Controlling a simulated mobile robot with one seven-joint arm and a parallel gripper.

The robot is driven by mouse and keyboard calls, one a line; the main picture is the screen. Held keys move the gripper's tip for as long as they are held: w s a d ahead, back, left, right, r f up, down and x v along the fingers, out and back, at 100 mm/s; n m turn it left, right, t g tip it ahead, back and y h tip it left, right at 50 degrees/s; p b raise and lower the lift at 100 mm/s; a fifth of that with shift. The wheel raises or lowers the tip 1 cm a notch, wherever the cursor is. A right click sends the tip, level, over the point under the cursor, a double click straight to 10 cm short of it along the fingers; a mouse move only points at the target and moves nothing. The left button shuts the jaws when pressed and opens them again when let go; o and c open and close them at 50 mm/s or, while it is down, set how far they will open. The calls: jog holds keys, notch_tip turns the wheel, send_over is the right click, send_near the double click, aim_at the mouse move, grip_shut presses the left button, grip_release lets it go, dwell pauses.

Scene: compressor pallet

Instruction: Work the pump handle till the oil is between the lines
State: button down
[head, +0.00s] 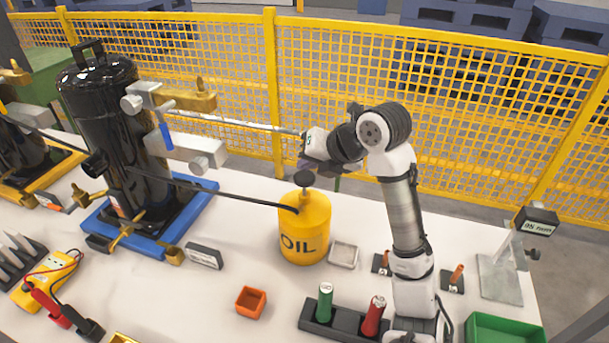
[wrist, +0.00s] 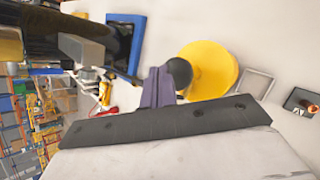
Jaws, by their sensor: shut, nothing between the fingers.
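The yellow oil can (head: 305,235), marked OIL, stands upright on the white table. Its black round pump knob (head: 306,178) sits on a short stem on top. My gripper (head: 322,167) is shut and empty, right by the knob. In the wrist view my shut fingers (wrist: 158,86) appear beside the black knob (wrist: 180,72), over the yellow can (wrist: 215,68); I cannot tell whether they touch it. A black hose runs from the can to the black compressor (head: 115,135) on a blue pallet (head: 205,186). I cannot make out an oil level or its lines.
A grey tray (head: 343,254), an orange box (head: 250,302) and a holder with green (head: 325,302) and red (head: 373,315) tools stand near the can. The compressor's valves and a long metal bar (head: 235,122) reach toward my wrist. A yellow fence (head: 270,90) stands behind.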

aim_at(303, 182)
jog(key=shift+f, duration=0.2)
dwell(0.7)
jog(key=shift+f+b, duration=0.3)
jog(key=shift+b, duration=0.4)
jog(key=shift+f, duration=0.1)
jog(key=shift+s+a+f+b, duration=0.15)
jog(key=shift+s+f+b, duration=0.1)
jog(key=shift+f+b, duration=0.4)
jog(key=shift+s+a+f+b, duration=0.2)
jog(key=shift+f+b, duration=0.1)
jog(key=shift+b, duration=0.6)
jog(key=shift+s+a+f+b, duration=0.1)
jog(key=shift+s+f+b, duration=0.15)
jog(key=shift+f+b, duration=0.4)
dwell(1.1)
jog(key=shift+r, duration=0.2)
dwell(0.4)
jog(key=shift+w+d+r+p, duration=0.4)
jog(key=shift+w+d+r, duration=0.15)
jog(key=shift+w+r, duration=0.2)
